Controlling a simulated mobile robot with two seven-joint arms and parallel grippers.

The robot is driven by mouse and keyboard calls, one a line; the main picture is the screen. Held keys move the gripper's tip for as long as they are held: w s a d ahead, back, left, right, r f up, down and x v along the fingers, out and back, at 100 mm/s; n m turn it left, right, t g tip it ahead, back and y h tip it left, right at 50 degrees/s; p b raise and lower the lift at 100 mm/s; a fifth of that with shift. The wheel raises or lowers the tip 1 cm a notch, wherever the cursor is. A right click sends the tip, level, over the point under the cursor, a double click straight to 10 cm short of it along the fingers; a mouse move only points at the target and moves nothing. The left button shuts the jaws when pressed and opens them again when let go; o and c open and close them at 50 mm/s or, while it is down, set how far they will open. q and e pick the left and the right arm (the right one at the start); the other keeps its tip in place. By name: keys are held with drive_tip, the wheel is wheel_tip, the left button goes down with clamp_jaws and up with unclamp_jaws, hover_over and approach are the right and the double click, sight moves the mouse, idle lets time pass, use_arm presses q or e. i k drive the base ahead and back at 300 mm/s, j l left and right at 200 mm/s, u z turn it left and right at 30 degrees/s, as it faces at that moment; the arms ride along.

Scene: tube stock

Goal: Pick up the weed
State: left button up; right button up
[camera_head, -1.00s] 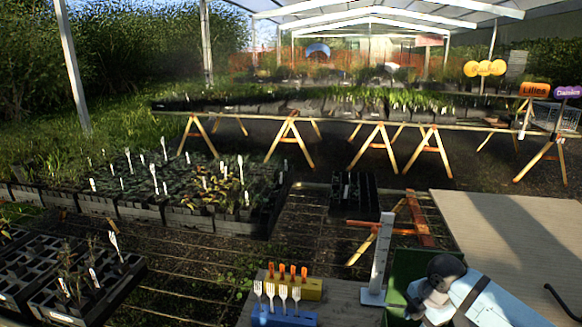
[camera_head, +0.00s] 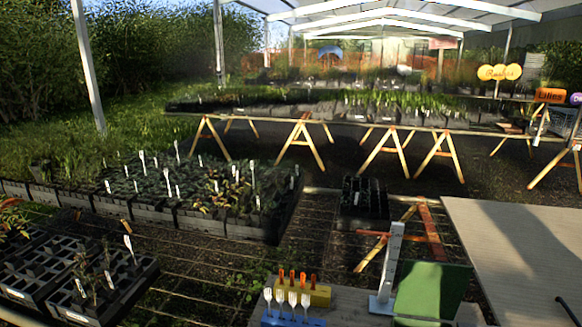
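No single plant can be picked out for certain as the weed. Black seedling trays at the lower left hold a few thin, dark plants (camera_head: 88,275) with white labels. A leafy green plant with some red (camera_head: 14,220) stands at the left edge, partly cut off. Low green growth (camera_head: 225,287) shows on the ground right of the trays. Neither of my grippers is in view.
A pale table (camera_head: 520,235) fills the right. Plant trays (camera_head: 225,228) cover the left ground.

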sight(85, 264)
drive_tip(key=i+j+u, duration=0.35)
drive_tip(key=j, duration=0.25)
drive_tip(key=i+j+u, duration=0.35)
drive_tip(key=i+j, duration=0.15)
drive_tip(key=i+j+u, duration=0.35)
drive_tip(key=i, duration=0.15)
